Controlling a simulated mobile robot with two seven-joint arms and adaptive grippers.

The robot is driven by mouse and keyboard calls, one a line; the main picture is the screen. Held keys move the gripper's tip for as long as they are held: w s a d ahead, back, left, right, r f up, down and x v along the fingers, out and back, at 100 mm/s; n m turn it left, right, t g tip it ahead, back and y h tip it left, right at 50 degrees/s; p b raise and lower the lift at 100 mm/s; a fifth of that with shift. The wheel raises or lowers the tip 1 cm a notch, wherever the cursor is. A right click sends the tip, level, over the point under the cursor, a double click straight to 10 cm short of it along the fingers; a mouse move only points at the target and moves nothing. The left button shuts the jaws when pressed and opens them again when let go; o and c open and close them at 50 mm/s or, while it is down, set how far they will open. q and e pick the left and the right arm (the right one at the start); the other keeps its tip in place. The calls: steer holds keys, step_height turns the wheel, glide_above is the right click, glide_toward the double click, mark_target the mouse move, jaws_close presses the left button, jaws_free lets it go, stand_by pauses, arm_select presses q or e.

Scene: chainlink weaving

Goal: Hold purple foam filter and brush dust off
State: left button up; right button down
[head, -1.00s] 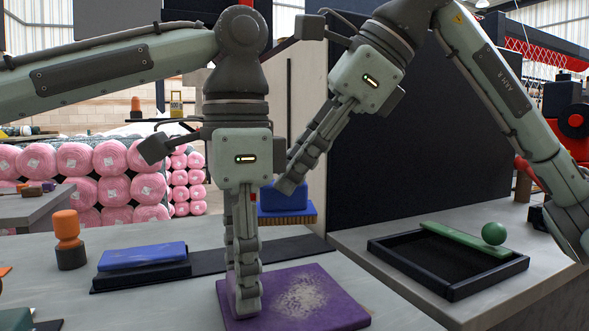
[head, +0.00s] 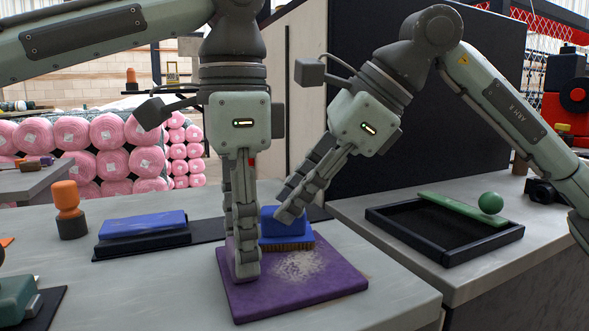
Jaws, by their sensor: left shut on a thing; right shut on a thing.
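The purple foam filter (head: 310,286) lies flat on the grey table, with a pale patch of dust (head: 298,265) on its top. My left gripper (head: 246,272) points straight down at the filter's left part and is shut on it. My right gripper (head: 287,215) is shut on a blue brush (head: 284,228) with tan bristles (head: 287,245). The brush is at the filter's back edge, just behind the dust; the bristles look touching or very close to the filter. The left fingers hide part of the filter.
A blue block on a black base (head: 143,226) and an orange-topped stand (head: 69,210) are at the left. A black tray (head: 440,252) with a green bar and green ball (head: 491,203) is on the right counter. A dark panel rises behind. The table's front right is clear.

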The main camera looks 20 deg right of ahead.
steer(key=shift+s+f, duration=0.1)
steer(key=shift+s, duration=4.95)
steer(key=shift+w, duration=4.85)
steer(key=shift+w+d, duration=0.15)
steer(key=shift+w, duration=0.15)
steer(key=shift+s+d, duration=0.4)
steer(key=shift+s, duration=0.1)
steer(key=shift+s+a, duration=0.1)
steer(key=shift+s, duration=4.45)
steer(key=shift+w, duration=5.05)
step_height(320, 180, up, 8)
steer(key=shift+s, duration=0.1)
